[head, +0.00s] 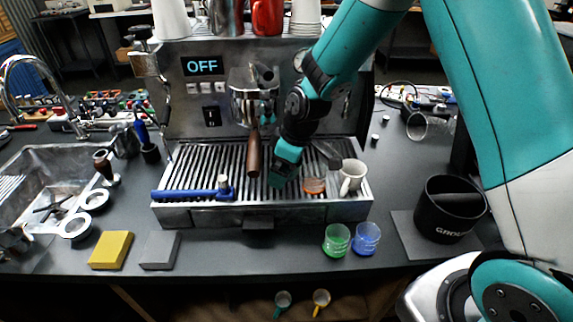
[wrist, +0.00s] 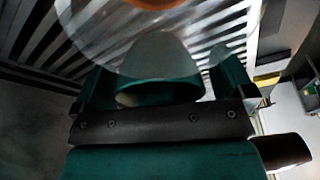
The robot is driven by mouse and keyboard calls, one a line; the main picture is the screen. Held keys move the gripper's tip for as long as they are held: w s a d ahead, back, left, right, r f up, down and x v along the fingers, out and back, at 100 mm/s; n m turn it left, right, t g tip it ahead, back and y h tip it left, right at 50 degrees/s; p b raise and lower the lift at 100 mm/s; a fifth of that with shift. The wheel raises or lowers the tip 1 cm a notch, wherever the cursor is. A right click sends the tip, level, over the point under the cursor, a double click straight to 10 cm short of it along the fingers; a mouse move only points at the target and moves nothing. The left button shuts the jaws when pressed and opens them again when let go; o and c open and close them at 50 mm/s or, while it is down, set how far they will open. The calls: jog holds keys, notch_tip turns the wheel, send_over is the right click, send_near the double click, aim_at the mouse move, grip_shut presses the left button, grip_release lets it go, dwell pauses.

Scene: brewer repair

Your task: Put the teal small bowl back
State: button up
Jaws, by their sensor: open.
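My gripper (head: 284,172) is low over the slatted drip tray (head: 190,180) of the coffee machine, just left of a clear glass with an orange base (head: 314,185). In the wrist view my gripper (wrist: 165,85) is open, with its fingers apart. A rounded teal shape with a pale inside (wrist: 158,95) shows between them; I cannot tell whether it is a bowl or part of the gripper. A small scoop-like bowl with a teal handle (head: 282,299) is low in the head view, below the counter's front edge, beside one with a yellow handle (head: 321,298).
A white mug (head: 352,176) stands on the tray's right end, and a blue-handled tool (head: 190,194) lies on its left. Green (head: 336,240) and blue (head: 366,238) glasses stand in front. A black knock box (head: 450,210) is at right, and a sink (head: 50,180) at left.

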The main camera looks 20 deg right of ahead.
jog(key=shift+f, duration=0.1)
jog(key=shift+c, duration=0.5)
jog(key=c, duration=0.9)
